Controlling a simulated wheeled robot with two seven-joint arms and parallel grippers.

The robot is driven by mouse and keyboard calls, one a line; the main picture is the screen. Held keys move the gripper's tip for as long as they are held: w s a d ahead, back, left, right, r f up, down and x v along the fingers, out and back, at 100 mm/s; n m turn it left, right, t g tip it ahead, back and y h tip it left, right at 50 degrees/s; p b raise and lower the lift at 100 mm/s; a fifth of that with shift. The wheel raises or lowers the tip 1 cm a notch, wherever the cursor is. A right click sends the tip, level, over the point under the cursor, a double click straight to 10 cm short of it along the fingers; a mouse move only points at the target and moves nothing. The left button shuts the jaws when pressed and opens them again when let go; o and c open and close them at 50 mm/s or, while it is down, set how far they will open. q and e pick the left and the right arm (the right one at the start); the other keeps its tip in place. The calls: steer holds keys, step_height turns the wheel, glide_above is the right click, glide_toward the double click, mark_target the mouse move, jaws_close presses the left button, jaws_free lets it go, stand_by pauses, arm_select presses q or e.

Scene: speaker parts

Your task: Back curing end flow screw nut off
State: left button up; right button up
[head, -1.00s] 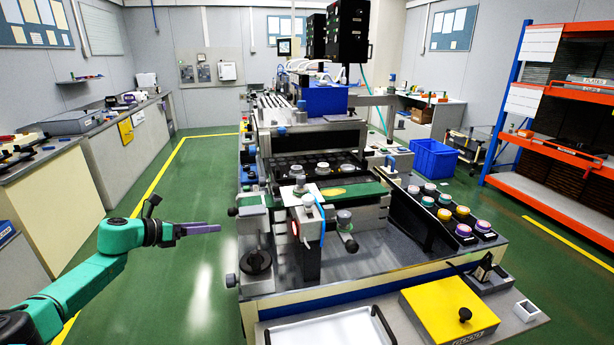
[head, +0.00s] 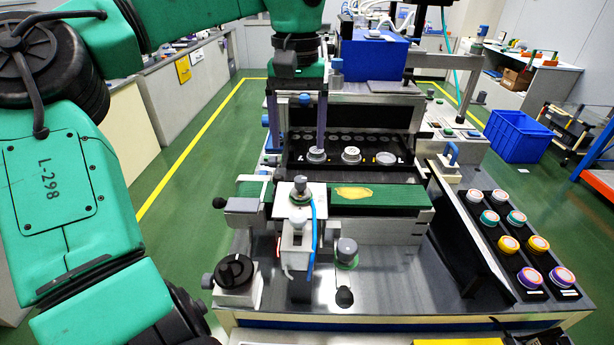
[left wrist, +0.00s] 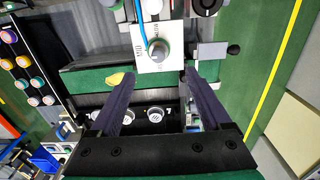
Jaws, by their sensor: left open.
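My left gripper (head: 297,148) hangs down over the machine, its two long purple-grey fingers spread open and empty. It is above the black tray (head: 300,163), where a round grey-white part (head: 316,155) lies beside its right finger. Two more round parts, one in the middle (head: 351,155) and one at the right (head: 386,158), lie in the same row. I cannot tell which piece is the screw nut. My right gripper is not in view.
A white plate with a grey knob (head: 301,192) stands in front of the tray, beside a green strip (head: 380,196) with a yellow patch. A black rack (head: 522,262) of coloured round parts is at the right. A blue housing (head: 374,55) stands behind.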

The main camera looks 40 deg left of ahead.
arm_select(q)
glide_above(302, 178)
steer(key=s, duration=0.2)
step_height(302, 178, down, 5)
steer(key=shift+w+a+r, duration=0.1)
steer(key=shift+w+r, duration=0.05)
steer(key=shift+r, duration=0.05)
steer(key=f, duration=0.2)
steer(key=w+f, duration=0.1)
steer(key=f, duration=0.2)
steer(key=shift+w+f+p, duration=0.35)
steer(key=shift+w+f, duration=0.05)
steer(key=shift+f, duration=0.35)
steer(key=shift+s, duration=0.35)
steer(key=c, duration=0.5)
jaws_close()
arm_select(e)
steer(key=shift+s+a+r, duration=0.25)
arm_select(q)
steer(key=shift+n, duration=0.5)
